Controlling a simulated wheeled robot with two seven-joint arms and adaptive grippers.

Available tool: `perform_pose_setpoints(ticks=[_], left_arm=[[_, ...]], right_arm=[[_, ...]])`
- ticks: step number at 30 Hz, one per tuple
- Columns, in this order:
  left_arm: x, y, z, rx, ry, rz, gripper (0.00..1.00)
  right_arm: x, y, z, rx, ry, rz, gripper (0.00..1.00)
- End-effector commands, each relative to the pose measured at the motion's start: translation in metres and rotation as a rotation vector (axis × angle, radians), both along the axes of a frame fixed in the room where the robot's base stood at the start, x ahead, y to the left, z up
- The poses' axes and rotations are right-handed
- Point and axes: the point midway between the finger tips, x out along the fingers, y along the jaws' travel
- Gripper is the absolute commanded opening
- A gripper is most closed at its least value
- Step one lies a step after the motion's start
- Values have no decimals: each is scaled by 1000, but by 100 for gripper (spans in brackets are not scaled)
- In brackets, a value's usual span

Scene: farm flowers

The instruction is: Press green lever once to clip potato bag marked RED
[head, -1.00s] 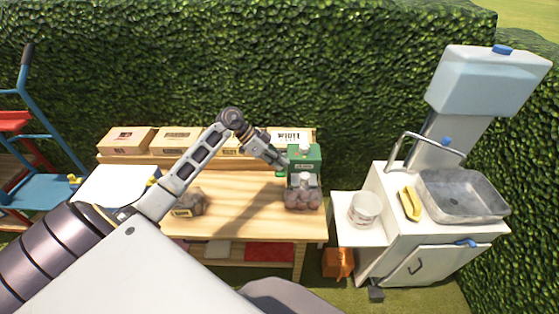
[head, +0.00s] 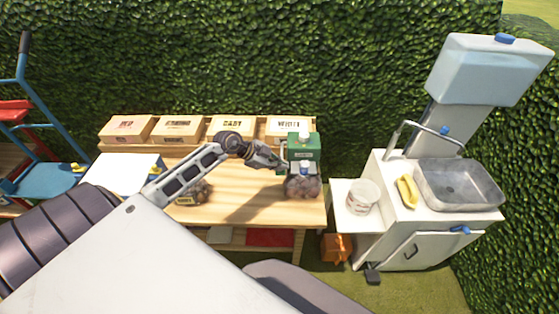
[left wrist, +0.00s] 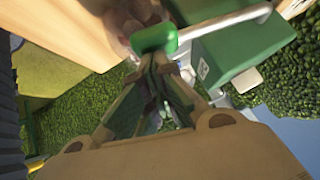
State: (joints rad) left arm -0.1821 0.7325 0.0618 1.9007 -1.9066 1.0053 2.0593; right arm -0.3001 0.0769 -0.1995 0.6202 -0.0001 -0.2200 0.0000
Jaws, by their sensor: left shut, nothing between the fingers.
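The green clipping machine (head: 304,147) stands at the right end of the wooden table. Its lever is a metal rod (left wrist: 228,22) ending in a green knob (left wrist: 155,38). A bag of potatoes (head: 303,187) sits at the machine's front, with a small blue and white part at its top. I cannot read a mark on it. My left gripper (head: 284,166) is shut and empty at the lever side of the machine. In the left wrist view its fingertips (left wrist: 158,62) are right at the knob, seemingly touching it. My right gripper is not in view.
Another potato bag with a yellow label (head: 188,199) lies left on the table, partly behind my arm. Labelled boxes, including one marked RED (head: 127,128), line the back. A white sink unit (head: 395,225) with a bucket (head: 362,196) stands right. A hedge closes the back.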

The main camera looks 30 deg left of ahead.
Motion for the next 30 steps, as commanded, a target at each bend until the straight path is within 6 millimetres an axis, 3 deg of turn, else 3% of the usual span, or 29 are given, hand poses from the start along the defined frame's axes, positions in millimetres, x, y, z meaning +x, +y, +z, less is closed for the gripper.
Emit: perform_pose_setpoints(ticks=[10,30], left_arm=[[0,0,-14,45,-70,1,0],[-1,1,-16,50,-73,1,0]], right_arm=[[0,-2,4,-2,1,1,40],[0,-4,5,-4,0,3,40]])
